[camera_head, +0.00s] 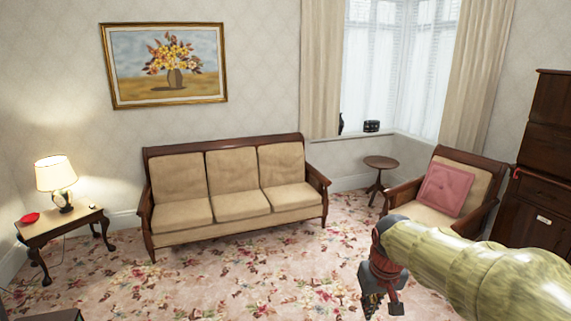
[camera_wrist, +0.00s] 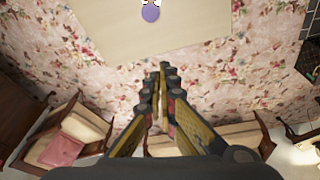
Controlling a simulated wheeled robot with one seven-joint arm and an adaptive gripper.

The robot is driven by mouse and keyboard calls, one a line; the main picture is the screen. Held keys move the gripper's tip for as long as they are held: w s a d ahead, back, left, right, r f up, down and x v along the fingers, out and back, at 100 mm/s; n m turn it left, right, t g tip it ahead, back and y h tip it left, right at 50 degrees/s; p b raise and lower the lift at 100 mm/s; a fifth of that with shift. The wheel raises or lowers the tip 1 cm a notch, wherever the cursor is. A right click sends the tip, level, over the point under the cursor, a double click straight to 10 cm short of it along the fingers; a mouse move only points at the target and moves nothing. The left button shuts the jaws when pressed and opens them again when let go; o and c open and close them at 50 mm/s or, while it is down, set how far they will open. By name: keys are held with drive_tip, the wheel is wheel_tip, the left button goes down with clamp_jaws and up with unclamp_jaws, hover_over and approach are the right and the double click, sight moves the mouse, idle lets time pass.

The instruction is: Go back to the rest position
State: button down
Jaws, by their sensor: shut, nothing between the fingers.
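My gripper (camera_head: 381,302) hangs over the floral carpet at the lower right of the head view, at the end of my outstretched arm. In the wrist view my gripper (camera_wrist: 163,72) points away from the camera with its two fingers together. It is shut and holds nothing. No object touches it in either view.
A wooden sofa (camera_head: 235,190), an armchair (camera_head: 470,181) with a pink cushion, a round side table (camera_head: 381,162) and a lamp table (camera_head: 62,225) stand around open carpet (camera_head: 260,270). The wrist view shows a pale tabletop (camera_wrist: 150,40) with a purple round thing (camera_wrist: 150,13).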

drive_tip(key=s+r+t, duration=0.1)
drive_tip(key=s+r, duration=0.1)
drive_tip(key=s, duration=0.9)
drive_tip(key=s+a+r+t, duration=0.1)
drive_tip(key=s+r, duration=0.1)
drive_tip(key=s, duration=1)
drive_tip(key=shift+s+a+m+t, duration=0.15)
drive_tip(key=shift+a+m+t, duration=0.15)
drive_tip(key=shift+m, duration=0.1)
